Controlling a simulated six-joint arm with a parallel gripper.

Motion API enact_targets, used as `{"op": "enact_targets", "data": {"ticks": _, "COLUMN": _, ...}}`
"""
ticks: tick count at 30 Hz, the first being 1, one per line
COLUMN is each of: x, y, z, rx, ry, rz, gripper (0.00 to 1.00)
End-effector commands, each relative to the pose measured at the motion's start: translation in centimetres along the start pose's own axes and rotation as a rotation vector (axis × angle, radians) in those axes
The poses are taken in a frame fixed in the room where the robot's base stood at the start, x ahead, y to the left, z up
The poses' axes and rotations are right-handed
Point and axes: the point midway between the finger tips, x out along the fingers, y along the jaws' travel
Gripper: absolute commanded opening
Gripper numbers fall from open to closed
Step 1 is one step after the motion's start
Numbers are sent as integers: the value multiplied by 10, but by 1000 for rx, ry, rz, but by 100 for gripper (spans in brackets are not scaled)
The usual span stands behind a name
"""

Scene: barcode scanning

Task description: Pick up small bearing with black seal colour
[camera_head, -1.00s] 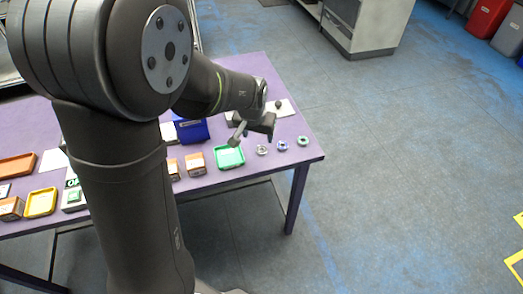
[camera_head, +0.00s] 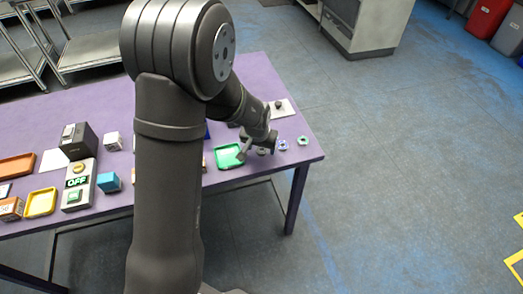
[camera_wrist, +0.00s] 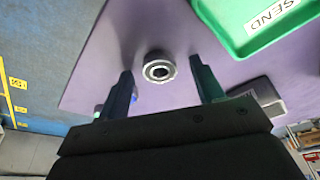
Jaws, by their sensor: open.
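A small ring-shaped bearing (camera_wrist: 159,67) with a silvery ring and a dark inner part lies on the purple table in the wrist view, between my fingers and a little beyond their tips. It shows partly hidden under my gripper in the head view (camera_head: 263,152). My gripper (camera_wrist: 163,80) is open and empty, with one finger on each side of the bearing; it also shows in the head view (camera_head: 256,149). Two more small bearings lie to the right in the head view, one bluish (camera_head: 283,145) and one greenish (camera_head: 303,141).
A green tray (camera_wrist: 222,28) marked SEND lies close to the bearing. A yellow tray (camera_head: 41,202), a scanner-like box with an OFF label (camera_head: 79,184), a blue box (camera_head: 108,182) and a brown tray (camera_head: 16,166) stand at the left. The table's right edge is near the bearings.

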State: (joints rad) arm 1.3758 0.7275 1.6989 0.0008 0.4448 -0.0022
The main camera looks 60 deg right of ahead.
Motion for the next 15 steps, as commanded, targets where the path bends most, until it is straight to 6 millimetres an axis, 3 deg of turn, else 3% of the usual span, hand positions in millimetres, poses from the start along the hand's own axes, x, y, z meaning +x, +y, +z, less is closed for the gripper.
{"op": "enact_targets", "data": {"ticks": 6, "x": 0, "y": 0, "z": 0, "rx": 0, "ry": 1, "rz": 0, "gripper": 61}}
{"op": "enact_targets", "data": {"ticks": 13, "x": 0, "y": 0, "z": 0, "rx": 0, "ry": 1, "rz": 0, "gripper": 16}}
{"op": "enact_targets", "data": {"ticks": 15, "x": 0, "y": 0, "z": 0, "rx": 0, "ry": 1, "rz": 0, "gripper": 12}}
